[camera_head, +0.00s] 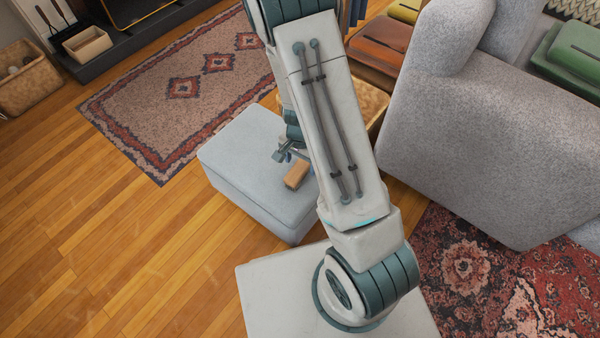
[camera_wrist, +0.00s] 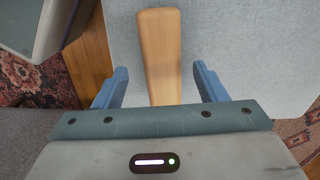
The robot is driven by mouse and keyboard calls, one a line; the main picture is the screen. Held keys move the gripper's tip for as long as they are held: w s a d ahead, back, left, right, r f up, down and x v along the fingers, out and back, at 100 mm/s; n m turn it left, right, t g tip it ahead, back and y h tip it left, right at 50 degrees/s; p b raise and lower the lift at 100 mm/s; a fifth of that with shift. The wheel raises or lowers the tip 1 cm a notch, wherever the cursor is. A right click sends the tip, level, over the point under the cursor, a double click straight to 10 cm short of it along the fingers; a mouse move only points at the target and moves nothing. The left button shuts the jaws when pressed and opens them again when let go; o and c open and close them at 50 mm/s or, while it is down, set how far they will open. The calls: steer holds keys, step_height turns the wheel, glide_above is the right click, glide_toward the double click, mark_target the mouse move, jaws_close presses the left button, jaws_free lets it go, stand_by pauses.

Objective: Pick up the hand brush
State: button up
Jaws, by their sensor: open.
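The hand brush (camera_head: 297,174) lies on top of a light grey ottoman (camera_head: 236,150), just left of my arm in the head view. In the wrist view the brush (camera_wrist: 160,55) shows as a tan wooden back, long and narrow; its near end is hidden behind my gripper's body. My gripper (camera_head: 285,154) is close beside the brush in the head view, partly hidden by my arm. In the wrist view my gripper (camera_wrist: 160,88) is open, with one blue finger on each side of the brush and a gap on both sides. Bristles are not visible.
A grey sofa (camera_head: 470,140) stands to the right of the ottoman. A patterned rug (camera_head: 180,90) lies behind it and a red floral rug (camera_head: 465,265) lies at lower right. A wicker basket (camera_head: 27,78) stands far left. Wooden floor (camera_head: 90,240) at left is clear.

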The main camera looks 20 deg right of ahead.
mark_target(301, 166)
steer(key=f+b, duration=0.1)
steer(key=f, duration=0.1)
steer(key=f+b, duration=0.1)
steer(key=f, duration=0.1)
steer(key=shift+w, duration=0.2)
steer(key=shift+r, duration=0.1)
steer(key=c, duration=1.1)
steer(key=shift+r, duration=0.1)
steer(key=shift+r+p, duration=0.45)
steer(key=shift+p, duration=0.05)
step_height(301, 166, up, 3)
steer(key=shift+r+p, duration=0.2)
steer(key=shift+p, duration=0.9)
steer(key=d+r+p, duration=0.1)
steer(key=d+r, duration=0.1)
steer(key=d, duration=0.2)
steer(key=d+r+p, duration=0.1)
steer(key=d+r, duration=0.1)
steer(key=d, duration=0.1)
steer(key=w+d+r+p, duration=0.1)
steer(key=d+r, duration=0.1)
steer(key=d, duration=0.2)
steer(key=shift+d+r, duration=0.3)
steer(key=shift+d, duration=0.05)
